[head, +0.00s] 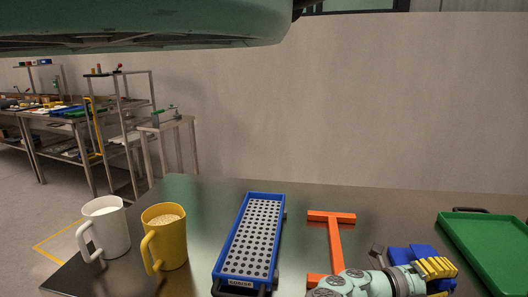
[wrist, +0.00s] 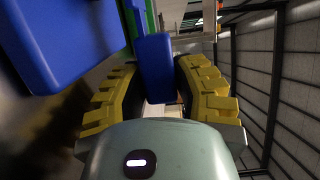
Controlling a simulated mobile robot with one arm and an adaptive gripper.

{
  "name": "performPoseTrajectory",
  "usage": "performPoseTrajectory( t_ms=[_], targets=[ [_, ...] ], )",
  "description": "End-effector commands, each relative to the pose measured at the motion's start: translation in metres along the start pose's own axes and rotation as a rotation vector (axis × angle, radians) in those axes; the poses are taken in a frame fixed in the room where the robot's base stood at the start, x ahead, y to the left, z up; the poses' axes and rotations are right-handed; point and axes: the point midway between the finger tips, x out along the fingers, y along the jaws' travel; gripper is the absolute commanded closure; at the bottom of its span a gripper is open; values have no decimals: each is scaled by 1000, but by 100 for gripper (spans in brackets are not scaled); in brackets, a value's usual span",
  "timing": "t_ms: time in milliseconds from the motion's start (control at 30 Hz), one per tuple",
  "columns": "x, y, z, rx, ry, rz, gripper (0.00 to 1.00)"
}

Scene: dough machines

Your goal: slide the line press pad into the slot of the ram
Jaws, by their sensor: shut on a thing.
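My gripper (head: 432,267) is at the lower right in the head view, over the table, with ribbed yellow fingers. It is shut on a blue part (head: 402,256), which I take to be the line press pad. In the wrist view a blue bar (wrist: 155,65) stands between the two yellow fingers. A larger blue block (wrist: 65,40) fills the upper left there; I cannot tell whether it is the same piece. I cannot make out the ram or its slot in either view.
On the steel table (head: 190,215) stand a white mug (head: 105,230), a yellow mug (head: 168,238), and a blue-rimmed tray (head: 226,232) with a perforated grey top. An orange frame (head: 337,245) lies left of my gripper. A green tray (head: 492,250) is at the right.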

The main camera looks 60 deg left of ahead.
Motion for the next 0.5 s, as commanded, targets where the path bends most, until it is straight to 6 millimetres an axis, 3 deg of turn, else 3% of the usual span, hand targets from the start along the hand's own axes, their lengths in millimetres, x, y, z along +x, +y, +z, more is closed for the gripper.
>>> performPoseTrajectory(
  t_ms=[167, 500],
  targets=[
    [0, 0, 0, 0, 0, -1, 100],
    [0, -2, 0, 1, 1, -3, 100]
  ],
)
